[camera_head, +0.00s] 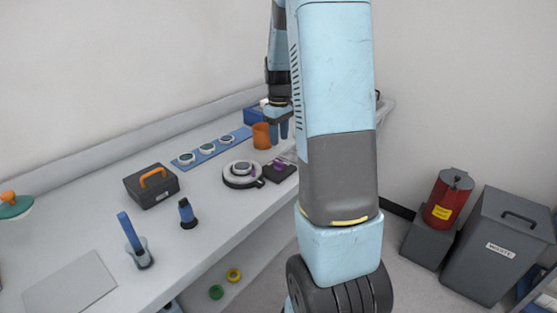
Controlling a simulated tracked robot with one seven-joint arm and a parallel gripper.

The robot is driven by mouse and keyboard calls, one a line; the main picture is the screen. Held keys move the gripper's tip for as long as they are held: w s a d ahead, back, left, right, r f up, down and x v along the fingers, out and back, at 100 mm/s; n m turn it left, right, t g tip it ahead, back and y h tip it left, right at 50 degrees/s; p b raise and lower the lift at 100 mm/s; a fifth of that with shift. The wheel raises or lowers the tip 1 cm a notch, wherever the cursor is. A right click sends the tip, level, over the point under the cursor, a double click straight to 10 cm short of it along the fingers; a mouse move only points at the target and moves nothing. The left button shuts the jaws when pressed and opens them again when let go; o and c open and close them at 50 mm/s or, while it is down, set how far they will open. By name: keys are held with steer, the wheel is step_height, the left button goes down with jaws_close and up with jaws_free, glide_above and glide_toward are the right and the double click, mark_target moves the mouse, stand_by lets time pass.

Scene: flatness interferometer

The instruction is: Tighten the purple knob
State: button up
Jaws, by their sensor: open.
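A small purple knob (279,162) shows on a dark square block (284,174) on the bench. The block stands beside a round grey and white instrument (241,181) with a dark ring. Another small purple patch shows at the instrument's right edge; I cannot tell what it is. My gripper (279,134) points down, with two blue fingers apart and nothing seen between them. In the picture it is above the knob and close to it; the height between them is hard to tell. My arm hides the bench right of the block.
An orange cup (261,136) stands just left of my gripper. A blue strip (217,147) with several round pieces lies behind the instrument. Bins are on the right floor.

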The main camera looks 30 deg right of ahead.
mark_target(279, 162)
step_height(279, 162, down, 10)
steer(key=shift+r, duration=0.2)
stand_by(0.3)
jaws_close()
